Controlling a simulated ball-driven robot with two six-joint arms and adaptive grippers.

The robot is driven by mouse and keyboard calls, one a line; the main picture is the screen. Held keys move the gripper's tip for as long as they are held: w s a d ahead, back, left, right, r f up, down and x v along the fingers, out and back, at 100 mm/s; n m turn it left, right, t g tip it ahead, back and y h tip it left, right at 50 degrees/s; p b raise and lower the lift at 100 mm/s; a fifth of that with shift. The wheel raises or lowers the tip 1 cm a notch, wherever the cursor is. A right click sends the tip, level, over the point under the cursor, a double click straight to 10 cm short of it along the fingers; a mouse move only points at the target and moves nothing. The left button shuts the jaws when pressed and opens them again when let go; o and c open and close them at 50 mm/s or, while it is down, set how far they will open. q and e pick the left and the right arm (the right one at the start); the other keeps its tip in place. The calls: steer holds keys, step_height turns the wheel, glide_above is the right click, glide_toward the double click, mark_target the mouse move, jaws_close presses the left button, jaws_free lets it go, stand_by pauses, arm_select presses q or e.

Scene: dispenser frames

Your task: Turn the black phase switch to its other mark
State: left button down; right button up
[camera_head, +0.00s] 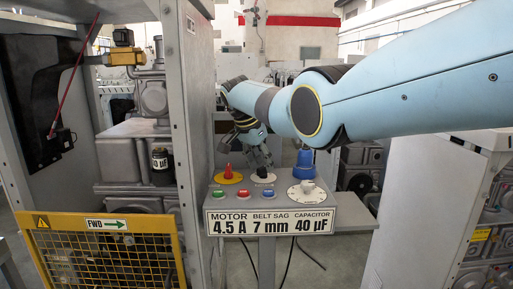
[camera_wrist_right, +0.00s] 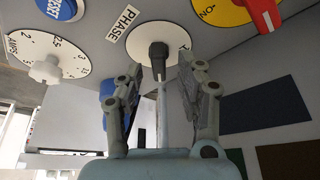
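The black phase switch (camera_wrist_right: 158,54) is a dark knob on a white round dial (camera_wrist_right: 143,38) beside a PHASE label (camera_wrist_right: 123,22) in the wrist view. In the head view the black switch (camera_head: 262,172) sits in the middle of the control box's top. My right gripper (camera_wrist_right: 160,72) is open, with one finger on each side of the knob's lower end; whether either finger touches it I cannot tell. In the head view my right gripper (camera_head: 258,152) hangs just behind and above the switch. The mark the knob points at is unclear. My left gripper is not in view.
A red switch on a yellow ON dial (camera_wrist_right: 222,10) and a white knob on an AMPS dial (camera_wrist_right: 47,68) flank the switch. A blue RESET button (camera_wrist_right: 58,8) is near. The control box (camera_head: 272,222) has small buttons in front. A grey post (camera_head: 190,120) stands left.

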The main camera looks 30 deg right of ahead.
steer(key=v, duration=1.1)
